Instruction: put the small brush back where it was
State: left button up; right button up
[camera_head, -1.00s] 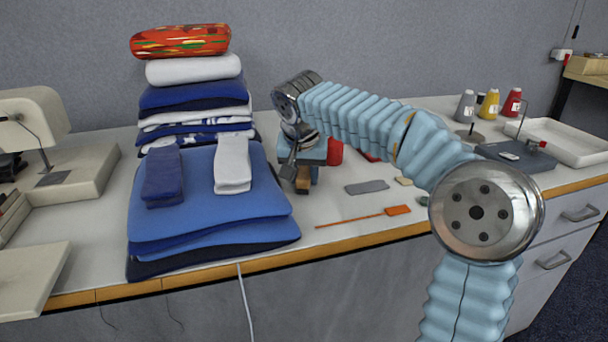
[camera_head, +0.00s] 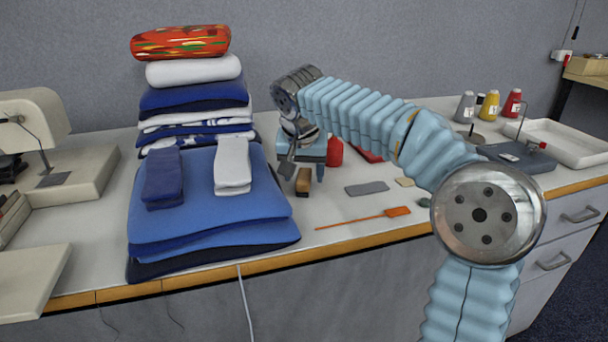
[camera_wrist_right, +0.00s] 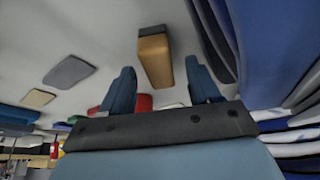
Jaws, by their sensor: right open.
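The small brush, a brown wooden block with a darker side (camera_head: 303,182), rests on the white table to the right of the folded blue cloths. In the right wrist view the brush (camera_wrist_right: 154,60) lies ahead of and between my right fingertips, with a gap on both sides. My right gripper (camera_head: 304,168) is open and empty just behind the brush, with its fingers pointing down. It also shows in the wrist view (camera_wrist_right: 162,76). My left gripper is not in view.
A stack of folded cloths (camera_head: 205,200) stands close to the left. The table's front edge is near. Thread cones (camera_head: 488,106) stand farther right.

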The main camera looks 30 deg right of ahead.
jog(key=p+v, duration=0.1)
jog(key=v, duration=0.9)
jog(key=shift+r, duration=0.25)
jog(key=shift+s, duration=0.2)
